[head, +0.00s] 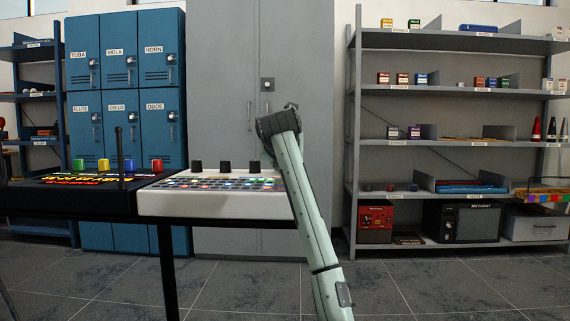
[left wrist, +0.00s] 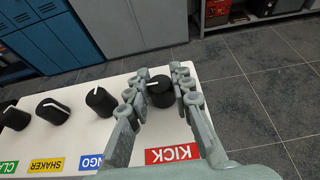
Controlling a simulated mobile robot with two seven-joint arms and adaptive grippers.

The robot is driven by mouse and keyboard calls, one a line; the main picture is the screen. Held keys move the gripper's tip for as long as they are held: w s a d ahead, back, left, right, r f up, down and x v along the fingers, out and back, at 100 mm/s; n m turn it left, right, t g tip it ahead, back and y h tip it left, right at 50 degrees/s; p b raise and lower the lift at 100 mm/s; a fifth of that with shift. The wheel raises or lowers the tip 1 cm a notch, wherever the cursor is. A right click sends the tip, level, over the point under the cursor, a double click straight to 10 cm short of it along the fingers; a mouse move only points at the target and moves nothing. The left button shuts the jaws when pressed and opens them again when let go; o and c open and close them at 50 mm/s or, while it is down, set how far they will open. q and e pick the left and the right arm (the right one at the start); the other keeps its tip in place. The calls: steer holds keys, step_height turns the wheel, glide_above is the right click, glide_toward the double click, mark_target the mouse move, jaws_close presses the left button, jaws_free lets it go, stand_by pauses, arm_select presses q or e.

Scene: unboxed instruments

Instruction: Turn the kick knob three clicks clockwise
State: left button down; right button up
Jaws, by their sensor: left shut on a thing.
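The kick knob (left wrist: 160,93) is a black round knob at the right end of a row on a white panel (left wrist: 60,120). A red KICK label (left wrist: 173,154) lies in front of it. My left gripper (left wrist: 162,74) is shut on the knob, one finger on each side. A short white pointer mark shows on the knob's top, partly covered by the fingers. In the head view my arm reaches up to the right end of the white instrument (head: 155,205) and hides the kick knob and fingertips. My right gripper is in neither view.
To the left stand the bongo knob (left wrist: 100,101), the shaker knob (left wrist: 53,111) and another black knob (left wrist: 14,118). A dark instrument (head: 70,203) with coloured knobs sits beside the white one. Lockers, a grey cabinet (head: 225,100) and shelves stand behind.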

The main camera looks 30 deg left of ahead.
arm_select(q)
steer(key=shift+f, duration=0.1)
steer(key=c, duration=1.3)
jaws_free()
steer(key=shift+s+d, duration=0.1)
steer(key=v, duration=1.2)
